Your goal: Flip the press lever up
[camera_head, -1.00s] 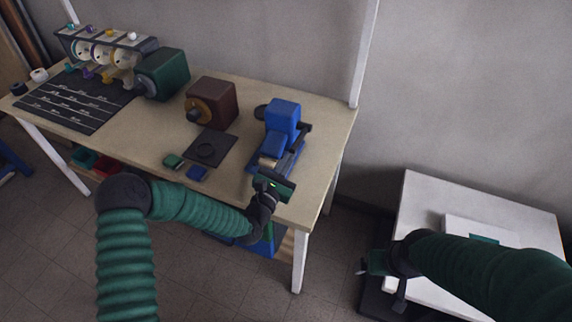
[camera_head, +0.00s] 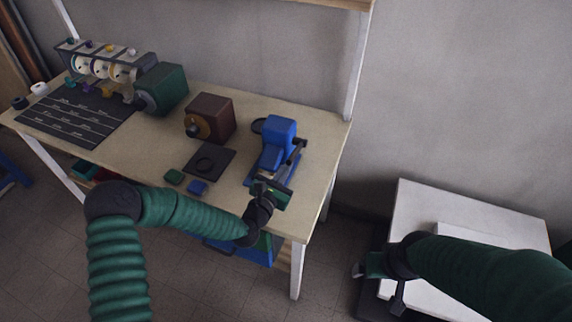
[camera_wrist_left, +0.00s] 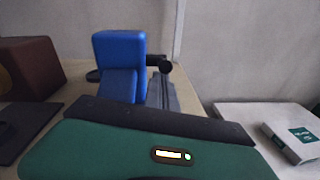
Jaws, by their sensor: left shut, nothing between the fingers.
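The blue press (camera_head: 278,140) stands upright near the right end of the workbench, and it also shows in the left wrist view (camera_wrist_left: 121,62). Its dark lever (camera_head: 297,150) runs along the press's right side; in the left wrist view the lever ends in a round black knob (camera_wrist_left: 165,67). My left gripper (camera_head: 272,190) is shut and empty at the front of the press base, below the lever. Its fingertips are hidden behind its own body in the left wrist view. My right gripper (camera_head: 368,267) is low beside the white table, too small to tell open or shut.
A white table (camera_head: 420,205) stands at right. A white post (camera_head: 357,70) rises behind the press.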

